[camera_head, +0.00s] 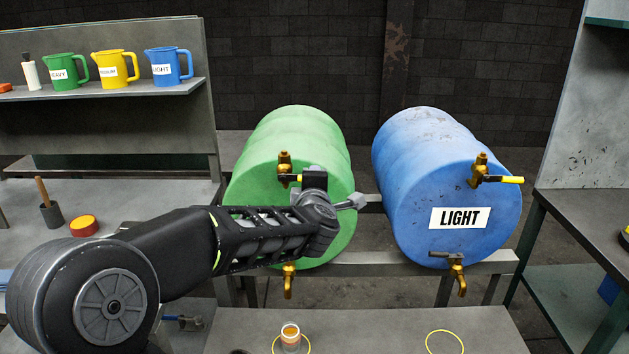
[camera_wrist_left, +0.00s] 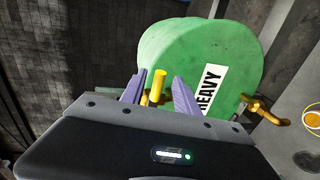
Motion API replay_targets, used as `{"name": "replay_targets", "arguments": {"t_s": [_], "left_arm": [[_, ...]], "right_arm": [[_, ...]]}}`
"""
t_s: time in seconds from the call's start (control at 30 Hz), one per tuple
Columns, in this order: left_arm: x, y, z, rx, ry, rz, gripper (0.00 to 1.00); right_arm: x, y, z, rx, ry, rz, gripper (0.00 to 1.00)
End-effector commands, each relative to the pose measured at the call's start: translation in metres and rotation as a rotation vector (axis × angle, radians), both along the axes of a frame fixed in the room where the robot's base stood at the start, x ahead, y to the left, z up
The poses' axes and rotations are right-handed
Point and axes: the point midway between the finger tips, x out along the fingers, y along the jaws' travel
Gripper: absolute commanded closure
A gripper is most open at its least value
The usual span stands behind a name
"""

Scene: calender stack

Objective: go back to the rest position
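My left gripper (camera_head: 301,179) is at the upper valve (camera_head: 285,162) of the green drum (camera_head: 290,140). In the left wrist view, the two purple fingers of my left gripper (camera_wrist_left: 159,92) stand apart, with the valve's yellow handle (camera_wrist_left: 155,88) showing between them. I cannot tell whether they touch it. The wrist view shows a HEAVY label (camera_wrist_left: 209,90) on the green drum (camera_wrist_left: 190,60); my arm hides it in the head view. The lower tap (camera_head: 289,280) of the green drum shows below my arm. My right gripper is not in view.
A blue drum (camera_head: 440,170) labelled LIGHT stands at right, its upper yellow handle (camera_head: 505,180) sticking out. A small cup (camera_head: 291,338) with amber liquid stands in a yellow ring on the front table (camera_head: 375,330). Another ring (camera_head: 445,343) is empty. Jugs stand on the left shelf (camera_head: 100,92).

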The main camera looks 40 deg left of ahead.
Motion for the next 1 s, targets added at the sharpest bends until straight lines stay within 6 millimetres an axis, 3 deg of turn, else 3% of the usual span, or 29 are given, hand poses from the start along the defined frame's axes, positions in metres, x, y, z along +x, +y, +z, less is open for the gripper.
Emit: {"name": "replay_targets", "arguments": {"t_s": [0.13,0.3,0.87,1.0], "left_arm": [[-0.016,-0.013,0.004,0.001,-0.002,-0.002,0.63],[-0.022,-0.017,0.005,0.000,0.001,-0.001,0.63],[-0.021,-0.017,0.005,0.012,0.012,-0.007,0.63],[-0.012,-0.034,0.000,0.140,0.092,-0.113,0.63]], "right_arm": [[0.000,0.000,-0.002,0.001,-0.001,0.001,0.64],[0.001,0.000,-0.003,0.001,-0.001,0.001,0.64],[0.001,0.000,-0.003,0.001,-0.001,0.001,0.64],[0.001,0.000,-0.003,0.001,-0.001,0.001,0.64]]}}
